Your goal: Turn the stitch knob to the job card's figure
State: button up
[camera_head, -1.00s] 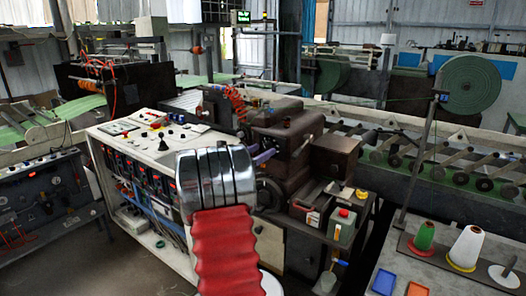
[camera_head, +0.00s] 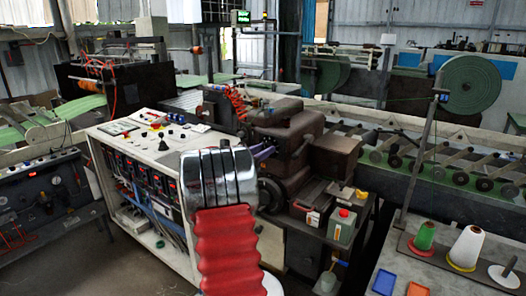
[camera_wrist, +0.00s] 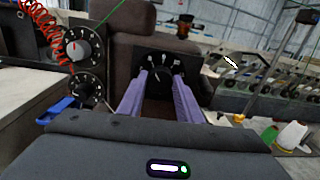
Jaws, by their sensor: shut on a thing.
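My gripper (camera_wrist: 162,72) reaches forward with two purple fingers in the wrist view. The fingertips are at a black plate (camera_wrist: 170,58) with white marks, shut on a dark knob between them. The knob's pointer and figures are too small to read. In the head view my gripper (camera_head: 264,150) shows as small purple fingers at the brown machine (camera_head: 290,140), beyond my silver and red arm; the knob is hidden there. I cannot make out a job card.
Two round dials, an upper (camera_wrist: 82,47) and a lower (camera_wrist: 82,88), stand left of my fingers. A red coiled hose (camera_wrist: 45,30) hangs beside them. A blue item (camera_wrist: 55,110) lies below. Thread cones (camera_head: 466,247) stand on the bench at right.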

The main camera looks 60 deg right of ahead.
jog(key=shift+m, duration=0.4)
jog(key=shift+c, duration=0.3)
jog(key=shift+s+f+m+t, duration=0.1)
jog(key=shift+m+t, duration=0.1)
jog(key=shift+m, duration=3.05)
jog(key=shift+s+m+t, duration=0.1)
jog(key=shift+m+t, duration=0.1)
jog(key=shift+m, duration=3.05)
jog(key=o, duration=1)
jog(key=shift+o, duration=0.2)
jog(key=shift+a, duration=0.1)
jog(key=w+a, duration=0.2)
jog(key=a, duration=1.1)
jog(key=shift+w+a+r, duration=0.2)
jog(key=shift+a+r, duration=0.05)
jog(key=shift+r, duration=0.1)
